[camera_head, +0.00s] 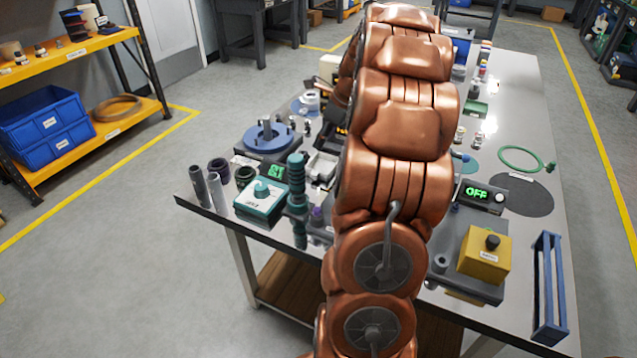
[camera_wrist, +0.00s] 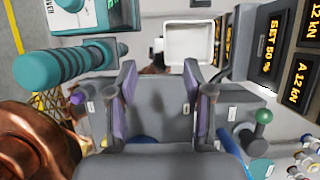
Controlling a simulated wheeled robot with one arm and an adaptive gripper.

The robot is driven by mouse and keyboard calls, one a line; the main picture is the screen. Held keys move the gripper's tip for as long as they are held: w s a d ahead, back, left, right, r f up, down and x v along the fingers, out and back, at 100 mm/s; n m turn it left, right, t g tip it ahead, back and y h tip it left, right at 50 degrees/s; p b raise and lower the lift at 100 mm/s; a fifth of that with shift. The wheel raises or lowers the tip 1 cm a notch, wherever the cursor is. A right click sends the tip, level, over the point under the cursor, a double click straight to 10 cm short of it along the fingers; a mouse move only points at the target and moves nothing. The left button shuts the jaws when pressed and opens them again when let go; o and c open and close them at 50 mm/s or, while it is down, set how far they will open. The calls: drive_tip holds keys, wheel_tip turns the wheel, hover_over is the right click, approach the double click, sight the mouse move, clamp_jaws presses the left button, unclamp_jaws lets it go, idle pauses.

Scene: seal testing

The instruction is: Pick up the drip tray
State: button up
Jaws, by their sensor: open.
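A white, square, shallow tray (camera_wrist: 189,44) with a raised rim, which looks like the drip tray, shows at the top middle of the wrist view. My gripper (camera_wrist: 159,70) is open and empty, its two purple-grey fingers spread apart. The tray appears beyond the fingertips and right of centre, with its lower edge near the right fingertip. I cannot tell whether they touch.
A teal ribbed cylinder (camera_wrist: 65,63) stands left of the fingers in the wrist view. Displays (camera_wrist: 270,50) and a green-knobbed lever (camera_wrist: 260,122) are at right. On the crowded bench (camera_head: 520,75) are a yellow box (camera_head: 483,255), a blue rack (camera_head: 549,285) and a teal-white device (camera_head: 260,201).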

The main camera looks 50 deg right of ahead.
drive_tip(key=b, duration=0.4)
approach(312, 172)
wheel_tip(312, 172, down, 2)
drive_tip(key=shift+w+x, duration=0.2)
drive_tip(key=shift+x, duration=1.75)
drive_tip(key=shift+w+x, duration=0.15)
drive_tip(key=shift+x, duration=1.75)
drive_tip(key=shift+r, duration=0.2)
clamp_jaws()
